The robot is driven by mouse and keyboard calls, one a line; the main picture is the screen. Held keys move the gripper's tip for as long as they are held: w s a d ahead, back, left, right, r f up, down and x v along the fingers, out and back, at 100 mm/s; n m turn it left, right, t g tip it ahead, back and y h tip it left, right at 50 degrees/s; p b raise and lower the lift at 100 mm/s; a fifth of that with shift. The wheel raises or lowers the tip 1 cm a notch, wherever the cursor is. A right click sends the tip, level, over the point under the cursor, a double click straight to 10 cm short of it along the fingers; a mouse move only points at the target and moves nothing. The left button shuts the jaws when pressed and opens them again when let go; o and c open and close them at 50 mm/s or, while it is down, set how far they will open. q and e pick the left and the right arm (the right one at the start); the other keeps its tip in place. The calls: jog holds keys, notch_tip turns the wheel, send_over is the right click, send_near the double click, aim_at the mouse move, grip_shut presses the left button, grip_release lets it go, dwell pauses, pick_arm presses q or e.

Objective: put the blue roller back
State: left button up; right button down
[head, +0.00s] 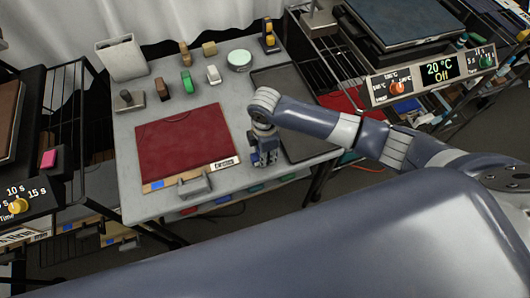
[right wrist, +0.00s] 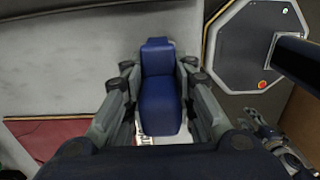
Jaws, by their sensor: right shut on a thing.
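The blue roller (right wrist: 160,88) shows in the right wrist view between the two fingers of my right gripper (right wrist: 162,90), which is shut on it. In the head view my right gripper (head: 265,152) points down near the right front part of the grey table (head: 133,185), between the red sheet and a dark tray. There the gripper mostly hides the roller, and I cannot tell whether the roller touches the table.
A red sheet (head: 185,143) covers the table's middle. A dark tray (head: 300,140) lies along the right side. Small coloured tools, including a green one (head: 187,82), and a white-green round tub (head: 239,60) stand behind. A press (head: 395,85) flanks the table on the right.

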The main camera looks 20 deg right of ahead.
jog(key=shift+w+f, duration=0.1)
jog(key=shift+f, duration=0.4)
jog(key=shift+f, duration=0.15)
jog(key=c, duration=1.3)
grip_release()
notch_tip(320, 180, up, 12)
jog(key=shift+r+b, duration=0.2)
jog(key=shift+b, duration=0.15)
